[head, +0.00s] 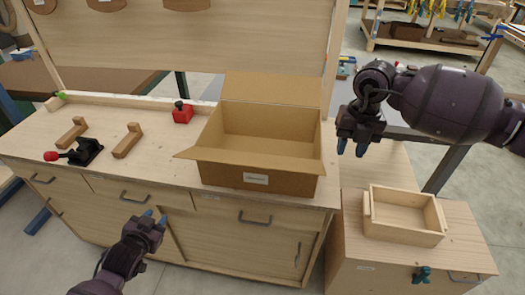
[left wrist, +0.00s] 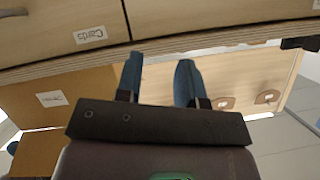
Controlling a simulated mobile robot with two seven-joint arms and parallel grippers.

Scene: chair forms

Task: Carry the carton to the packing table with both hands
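The open cardboard carton (head: 258,178) stands upright on the wooden workbench (head: 155,185), near its right end, with its flaps spread. A white label is on its front. My left gripper (head: 154,217) is in front of the bench drawers, below and left of the carton, empty. In the left wrist view its two blue fingers (left wrist: 158,80) stand apart, open. My right gripper (head: 351,148) is raised to the right of the carton, apart from it. Its fingers are apart with nothing between them. No packing table can be told for certain.
A red block (head: 182,113), two wooden brackets (head: 127,141) and a black clamp with a red knob (head: 80,152) lie left of the carton. A shallow wooden tray (head: 404,238) sits on a low cabinet (head: 455,250) to the right. A tall panel (head: 190,50) rises behind the bench.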

